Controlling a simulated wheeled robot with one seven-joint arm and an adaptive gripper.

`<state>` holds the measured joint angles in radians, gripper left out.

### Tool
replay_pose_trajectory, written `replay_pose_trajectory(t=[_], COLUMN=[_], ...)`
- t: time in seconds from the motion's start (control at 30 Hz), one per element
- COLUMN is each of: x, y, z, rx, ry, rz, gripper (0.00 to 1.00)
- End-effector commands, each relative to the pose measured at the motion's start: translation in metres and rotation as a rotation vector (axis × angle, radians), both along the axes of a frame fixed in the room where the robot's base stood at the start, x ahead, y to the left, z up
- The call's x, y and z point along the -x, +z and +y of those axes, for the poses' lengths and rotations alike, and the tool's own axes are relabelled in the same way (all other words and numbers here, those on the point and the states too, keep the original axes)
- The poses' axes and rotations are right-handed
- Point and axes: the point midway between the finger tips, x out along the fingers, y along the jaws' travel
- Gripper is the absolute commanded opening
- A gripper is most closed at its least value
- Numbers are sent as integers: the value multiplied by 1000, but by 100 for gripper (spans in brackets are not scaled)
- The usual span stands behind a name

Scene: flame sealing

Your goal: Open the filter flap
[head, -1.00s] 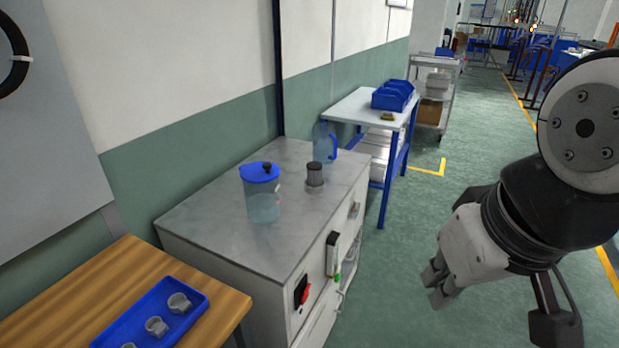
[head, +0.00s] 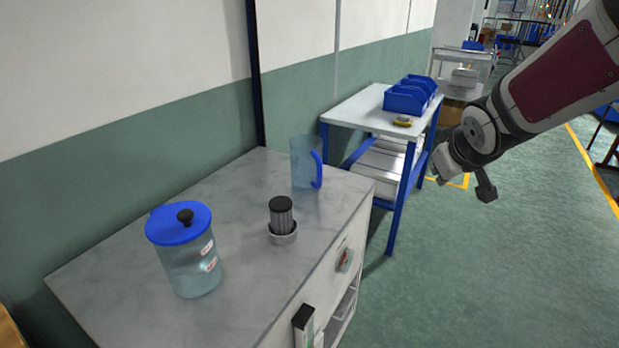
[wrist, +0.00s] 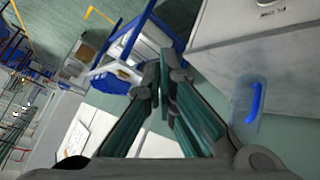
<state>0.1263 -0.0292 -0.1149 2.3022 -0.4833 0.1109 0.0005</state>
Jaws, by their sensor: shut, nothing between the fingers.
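I cannot tell for sure which part is the filter flap. A white cabinet with a grey top (head: 110,275) stands at lower left in the head view. Its front (head: 345,240) faces right and bears a small fitting with a handle (head: 345,260) and a black-topped piece (head: 303,322). A dark ribbed cylinder (head: 281,212), perhaps a filter, stands upright in a grey ring on the top. My gripper (head: 438,165) is in the air right of the cabinet, apart from it. In the wrist view its fingers (wrist: 163,78) are together and empty.
A clear canister with a blue lid (head: 180,224) and a clear jug with a blue handle (head: 306,163) stand on the cabinet; the jug also shows in the wrist view (wrist: 246,103). A blue-legged table (head: 360,110) carries blue bins (head: 410,95). Floor at right is clear.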

Motion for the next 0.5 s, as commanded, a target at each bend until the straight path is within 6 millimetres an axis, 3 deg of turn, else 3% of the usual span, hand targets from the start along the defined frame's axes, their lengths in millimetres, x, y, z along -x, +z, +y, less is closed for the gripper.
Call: replay_pose_trajectory(t=[0.03,0.2,0.4,0.5], x=[-23,-87,-139,-152], y=[-27,-94,-190,-244], z=[-9,-25,-29,-25], rx=[17,58,52,21], ry=[27,160,345,442], rz=[-7,-68,-126,-150], gripper=[0,0,0,0])
